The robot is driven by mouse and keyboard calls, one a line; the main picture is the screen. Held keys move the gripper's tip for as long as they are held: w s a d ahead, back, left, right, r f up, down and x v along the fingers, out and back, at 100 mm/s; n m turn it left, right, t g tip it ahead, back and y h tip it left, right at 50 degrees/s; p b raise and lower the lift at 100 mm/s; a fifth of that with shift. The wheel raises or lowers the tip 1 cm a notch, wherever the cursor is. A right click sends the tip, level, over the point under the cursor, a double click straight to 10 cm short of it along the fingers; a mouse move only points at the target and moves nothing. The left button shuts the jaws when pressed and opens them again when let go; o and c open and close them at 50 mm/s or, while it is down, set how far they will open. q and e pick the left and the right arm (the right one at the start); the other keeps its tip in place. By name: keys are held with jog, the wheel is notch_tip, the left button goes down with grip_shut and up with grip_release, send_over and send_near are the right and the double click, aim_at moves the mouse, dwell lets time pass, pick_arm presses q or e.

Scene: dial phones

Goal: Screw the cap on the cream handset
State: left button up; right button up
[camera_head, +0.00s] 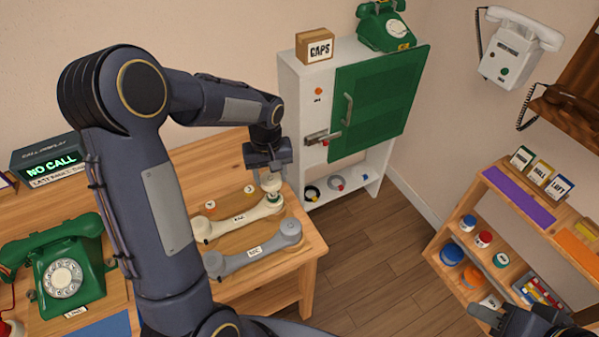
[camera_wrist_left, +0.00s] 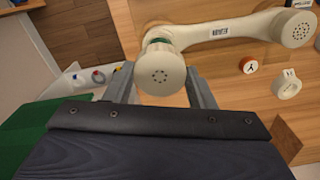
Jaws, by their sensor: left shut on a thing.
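The cream handset (camera_head: 243,218) lies on the wooden table beside a grey handset (camera_head: 252,261). My left gripper (camera_head: 271,176) points down over the cream handset's right end. It is shut on a cream cap (camera_head: 271,184) at that end. A green band shows by the cap; I cannot tell how far the cap is seated. My right gripper (camera_head: 487,316) is partly in view at the bottom right, its opening unclear.
A green dial phone (camera_head: 70,270) stands on the table's left. A white cabinet with a green door (camera_head: 378,95) stands behind the table's right end. A shelf with jars (camera_head: 483,239) is at the right. Open floor (camera_head: 375,265) lies between.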

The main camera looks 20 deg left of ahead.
aim_at(273, 195)
pick_arm(q)
jog(key=shift+w, duration=0.15)
jog(key=shift+f, duration=0.15)
jog(key=shift+a+f+b, duration=0.1)
jog(key=shift+f+b, duration=0.4)
jog(key=shift+b, duration=0.05)
jog(key=shift+f+b, duration=1.5)
jog(key=shift+f, duration=0.65)
jog(key=shift+f+b, duration=0.7)
jog(key=shift+b, duration=0.1)
jog(key=o, duration=1)
jog(key=shift+r, duration=0.1)
jog(key=shift+c, duration=0.2)
